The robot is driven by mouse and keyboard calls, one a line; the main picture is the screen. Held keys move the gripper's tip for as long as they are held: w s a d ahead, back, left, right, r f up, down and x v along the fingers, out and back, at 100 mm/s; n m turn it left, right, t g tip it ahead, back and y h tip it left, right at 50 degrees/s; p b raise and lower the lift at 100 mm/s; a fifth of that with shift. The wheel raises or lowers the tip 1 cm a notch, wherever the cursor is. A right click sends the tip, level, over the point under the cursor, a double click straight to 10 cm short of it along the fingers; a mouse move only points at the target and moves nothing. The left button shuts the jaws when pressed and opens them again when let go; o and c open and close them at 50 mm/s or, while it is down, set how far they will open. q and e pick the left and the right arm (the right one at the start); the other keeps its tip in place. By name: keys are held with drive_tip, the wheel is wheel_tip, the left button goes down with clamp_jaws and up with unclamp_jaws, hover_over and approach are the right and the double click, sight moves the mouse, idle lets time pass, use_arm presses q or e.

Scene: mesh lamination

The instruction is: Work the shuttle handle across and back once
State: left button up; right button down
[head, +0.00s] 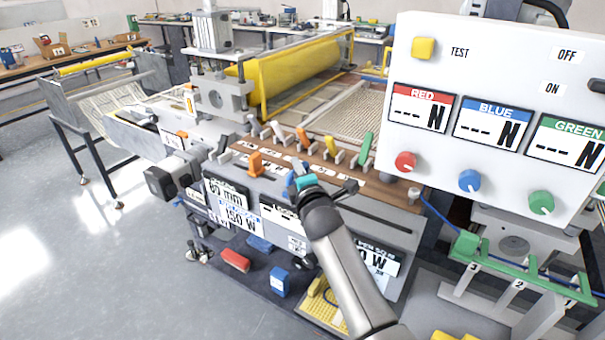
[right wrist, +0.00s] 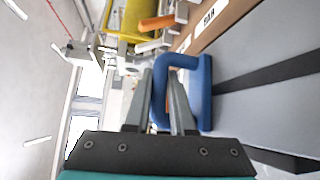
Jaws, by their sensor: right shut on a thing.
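The shuttle handle is a blue U-shaped bar (right wrist: 206,92) on the front of the machine, beside a long dark slot in the grey panel. In the head view only a bit of the blue handle (head: 291,191) shows beside my gripper. My right gripper (head: 298,180), with a teal band, reaches it from the front. In the right wrist view my right gripper (right wrist: 162,88) has its fingers on either side of the handle's bar, shut on it. My left gripper is not in view.
Orange (head: 255,163), yellow (head: 331,151) and green (head: 366,147) levers stand on the brown strip (head: 345,178) behind the handle. A white control panel (head: 480,130) stands at the right. Red (head: 235,260) and blue (head: 279,282) blocks lie on the lower shelf. Open floor lies at the left.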

drive_tip(key=shift+a+r, duration=0.2)
drive_tip(key=c, duration=1.1)
unclamp_jaws()
drive_tip(key=shift+o, duration=0.6)
drive_tip(key=shift+w+a, duration=0.1)
drive_tip(key=shift+w, duration=0.05)
drive_tip(key=shift+o, duration=0.8)
drive_tip(key=shift+f, duration=0.1)
drive_tip(key=shift+o, duration=0.2)
drive_tip(key=shift+f, duration=0.1)
drive_tip(key=shift+s+d, duration=0.3)
drive_tip(key=shift+s, duration=0.3)
drive_tip(key=p+v, duration=0.2)
drive_tip(key=v, duration=1.2)
